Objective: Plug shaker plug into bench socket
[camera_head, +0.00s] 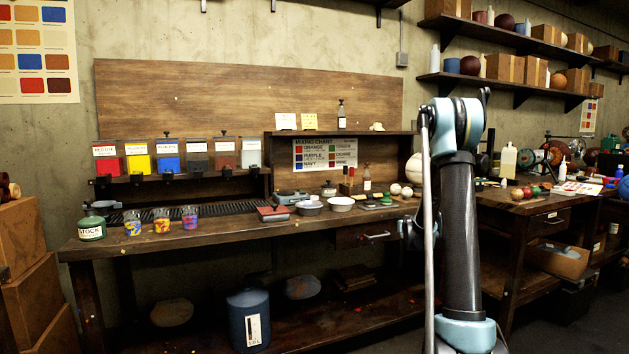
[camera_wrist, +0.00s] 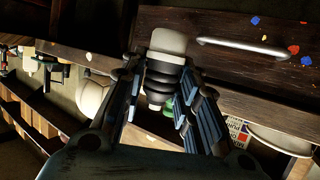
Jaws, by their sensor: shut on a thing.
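In the wrist view my gripper (camera_wrist: 160,82) is shut on a plug-like piece (camera_wrist: 167,42), which I take to be the shaker plug. It has a pale grey block at its far end and a black ribbed body between the fingers. It is held in front of the workbench's drawer side. I cannot make out the bench socket or the plug's cord for certain in either view. I also cannot tell which bench device is the shaker.
The workbench (camera_head: 240,226) carries paint cups (camera_head: 161,221), a white bowl (camera_head: 341,204) and a mixing chart (camera_head: 325,154) at its back. A drawer handle (camera_head: 376,237) sticks out in front; it shows in the wrist view (camera_wrist: 243,46). A pale ball (camera_head: 414,168) stands beside my arm.

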